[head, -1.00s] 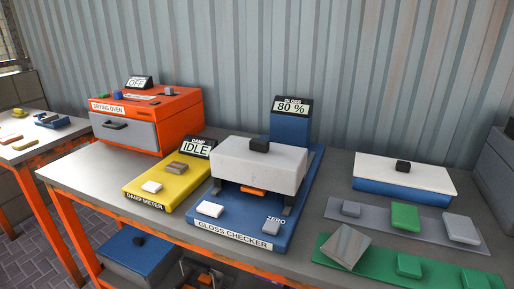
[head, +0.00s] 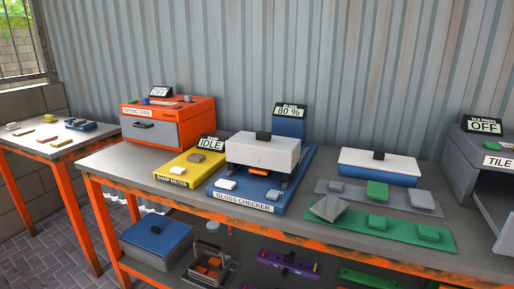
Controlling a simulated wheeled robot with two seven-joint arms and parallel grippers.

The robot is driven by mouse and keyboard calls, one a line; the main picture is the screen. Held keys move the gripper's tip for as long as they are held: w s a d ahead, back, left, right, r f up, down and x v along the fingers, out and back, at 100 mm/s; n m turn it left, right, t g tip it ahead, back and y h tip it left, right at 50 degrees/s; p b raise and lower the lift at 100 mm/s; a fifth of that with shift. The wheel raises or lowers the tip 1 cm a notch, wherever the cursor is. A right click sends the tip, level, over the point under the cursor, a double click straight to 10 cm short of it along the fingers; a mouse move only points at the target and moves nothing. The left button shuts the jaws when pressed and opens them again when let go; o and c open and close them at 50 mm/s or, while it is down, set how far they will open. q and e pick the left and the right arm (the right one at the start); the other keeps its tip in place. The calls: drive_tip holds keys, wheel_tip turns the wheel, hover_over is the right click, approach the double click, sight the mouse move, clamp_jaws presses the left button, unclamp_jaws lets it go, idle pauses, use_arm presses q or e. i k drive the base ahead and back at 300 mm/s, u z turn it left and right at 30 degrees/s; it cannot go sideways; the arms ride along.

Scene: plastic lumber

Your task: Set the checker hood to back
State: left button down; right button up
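The gloss checker (head: 247,200) is a blue base on the grey bench, with a display (head: 290,112) reading 80 % at its back. Its white hood (head: 262,151), with a black knob (head: 263,136) on top, stands raised over the middle of the base. An orange piece (head: 259,172) shows under the hood. A white button (head: 227,184) and a grey button (head: 273,195) marked zero sit on the front of the base. Neither of my grippers is in view.
The yellow damp meter (head: 172,180) and orange drying oven (head: 190,113) stand left of the checker. A white-lidded blue box (head: 378,175), a grey mat (head: 335,187), a green mat (head: 375,237) and the tile press (head: 485,157) are to the right.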

sight(259, 149)
drive_tip(key=u, duration=0.35)
drive_tip(key=i, duration=1.1)
drive_tip(key=z, duration=0.4)
